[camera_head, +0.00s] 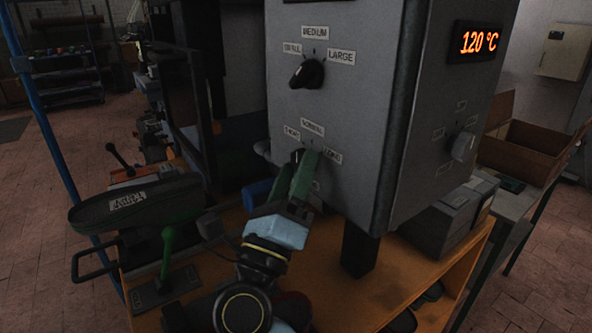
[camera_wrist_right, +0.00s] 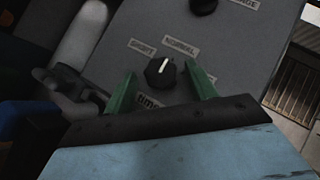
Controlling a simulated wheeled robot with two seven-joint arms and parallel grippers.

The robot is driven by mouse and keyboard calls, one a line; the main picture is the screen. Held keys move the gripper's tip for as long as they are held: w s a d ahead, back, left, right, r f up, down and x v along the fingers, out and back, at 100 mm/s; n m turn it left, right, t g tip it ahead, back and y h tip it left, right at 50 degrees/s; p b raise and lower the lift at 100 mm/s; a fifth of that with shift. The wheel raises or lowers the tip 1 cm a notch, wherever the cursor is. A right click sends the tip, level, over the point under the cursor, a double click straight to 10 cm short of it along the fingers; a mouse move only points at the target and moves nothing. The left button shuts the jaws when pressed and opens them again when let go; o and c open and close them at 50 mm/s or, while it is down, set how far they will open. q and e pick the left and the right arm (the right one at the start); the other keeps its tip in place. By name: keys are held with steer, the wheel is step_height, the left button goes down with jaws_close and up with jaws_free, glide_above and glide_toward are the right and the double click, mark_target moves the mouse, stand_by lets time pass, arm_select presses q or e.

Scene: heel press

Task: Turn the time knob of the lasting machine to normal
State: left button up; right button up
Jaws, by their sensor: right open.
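The lasting machine (camera_head: 355,130) is a grey box with labelled knobs. Its time knob (camera_wrist_right: 160,72) is black with a white pointer line. In the right wrist view the pointer tilts up and right, roughly toward the NORMAL label (camera_wrist_right: 180,47); the SHORT label (camera_wrist_right: 142,47) is up and left of it. The LONG label (camera_head: 331,155) shows in the head view. My right gripper (camera_wrist_right: 160,82) is open, with one green finger on each side of the knob; I cannot tell whether they touch it. In the head view the fingers mostly hide the knob. My left gripper is not in view.
A size knob (camera_head: 307,74) sits above on the same face. Another knob (camera_head: 464,146) and a 120 °C display (camera_head: 479,42) are on the right face. A green-handled lever (camera_head: 168,245) stands at left. An open cardboard box (camera_head: 530,150) is at right.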

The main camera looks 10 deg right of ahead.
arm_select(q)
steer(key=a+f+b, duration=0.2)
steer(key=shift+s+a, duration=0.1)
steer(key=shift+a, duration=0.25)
arm_select(e)
steer(key=v, duration=1.2)
steer(key=shift+s, duration=0.2)
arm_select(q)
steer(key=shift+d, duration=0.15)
arm_select(e)
steer(key=shift+f, duration=0.1)
